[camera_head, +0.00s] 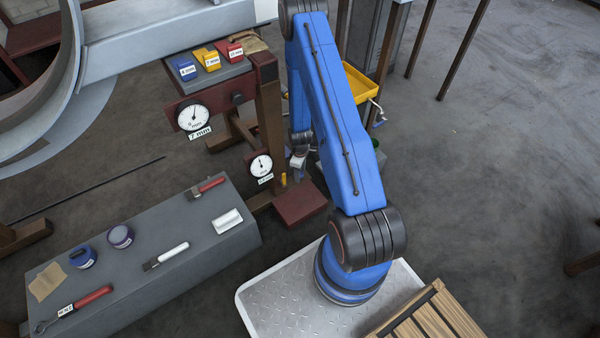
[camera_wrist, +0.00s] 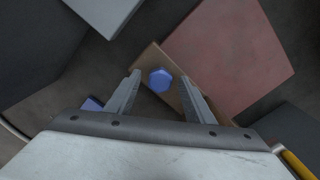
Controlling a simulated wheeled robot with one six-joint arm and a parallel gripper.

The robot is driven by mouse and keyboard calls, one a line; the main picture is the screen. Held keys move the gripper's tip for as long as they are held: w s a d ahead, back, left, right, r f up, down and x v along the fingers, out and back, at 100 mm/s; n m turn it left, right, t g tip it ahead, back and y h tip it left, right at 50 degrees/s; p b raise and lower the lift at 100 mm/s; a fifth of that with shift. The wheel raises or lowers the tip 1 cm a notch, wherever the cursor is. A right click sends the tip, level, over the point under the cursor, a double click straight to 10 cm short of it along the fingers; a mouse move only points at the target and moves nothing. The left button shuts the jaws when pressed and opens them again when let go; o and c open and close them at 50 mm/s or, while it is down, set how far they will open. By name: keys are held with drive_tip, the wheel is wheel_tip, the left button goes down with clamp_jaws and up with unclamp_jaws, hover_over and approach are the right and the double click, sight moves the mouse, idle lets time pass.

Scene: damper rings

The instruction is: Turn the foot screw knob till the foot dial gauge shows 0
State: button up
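The foot dial gauge (camera_head: 261,165) is a small white dial low on the brown stand; its needle looks close to upright, and the tag below it is too small to read surely. In the wrist view a blue hexagonal knob (camera_wrist: 160,80), which looks like the foot screw knob, sits on a brown bar. My gripper (camera_wrist: 160,75) is open, its two fingers on either side of the knob in the picture; I cannot tell whether they touch it. In the head view my gripper (camera_head: 299,160) hangs beside the stand, and the knob cannot be made out there.
A larger dial (camera_head: 193,116) tagged 7 mm is higher on the stand. A dark red foot block (camera_head: 300,204) lies close by, also in the wrist view (camera_wrist: 228,50). Blue, yellow and red blocks (camera_head: 207,58) sit on top. A grey bench (camera_head: 215,262) with tools stands at left.

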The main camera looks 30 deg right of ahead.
drive_tip(key=shift+r, duration=0.15)
drive_tip(key=shift+r, duration=0.85)
idle(0.3)
drive_tip(key=shift+r, duration=3)
